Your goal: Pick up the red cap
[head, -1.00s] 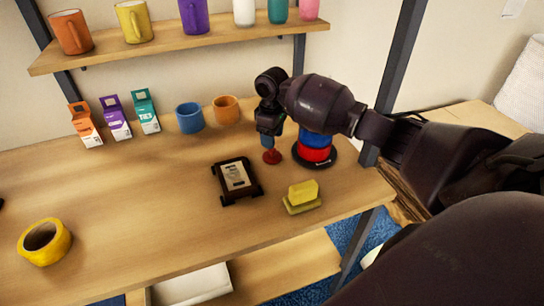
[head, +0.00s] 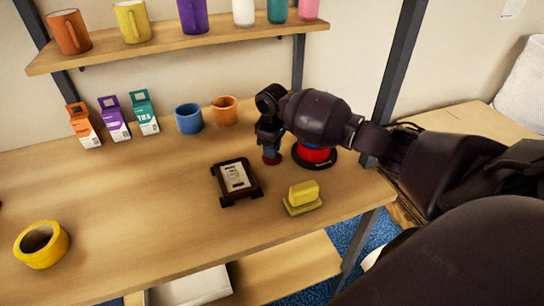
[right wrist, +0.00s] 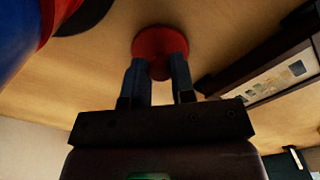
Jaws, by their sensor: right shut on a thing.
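The red cap (head: 272,159) is a small red disc with a knob, low at the table surface in the head view. In the right wrist view the red cap (right wrist: 159,43) shows its round disc beyond the fingertips, with its knob between them. My right gripper (head: 271,151) points down over the cap, and its two blue-grey fingers (right wrist: 158,72) are shut on the cap's knob. I cannot tell whether the cap still touches the table. My left gripper is not in view.
A red and blue stack on a black base (head: 318,160) stands just right of the gripper. A dark framed tray (head: 222,172) and a yellow block on a sponge-like base (head: 290,208) are nearby. Cups (head: 189,118) and cartons (head: 114,122) stand behind. A yellow ring (head: 23,259) is at left.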

